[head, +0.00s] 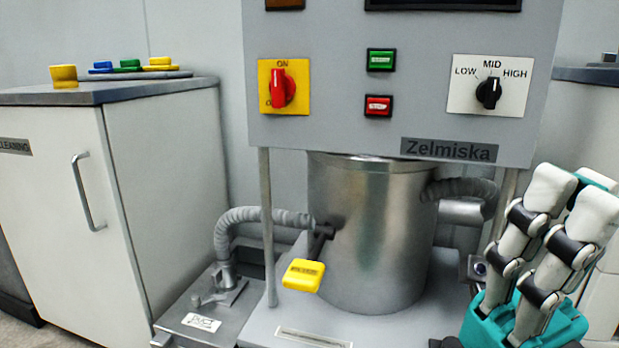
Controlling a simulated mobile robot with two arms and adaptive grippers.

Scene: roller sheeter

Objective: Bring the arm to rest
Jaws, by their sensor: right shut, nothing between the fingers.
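My right gripper (572,196) shows at the lower right, with white fingertips, black joints and a teal base. It points upward in front of the machine's right side. Its fingers are shut with nothing between them, and it appears apart from the machine. My left gripper is out of view.
A grey control panel (350,138) has a red switch, green and red buttons and a knob. A white cabinet (160,190) stands left, with yellow, blue and green items on top.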

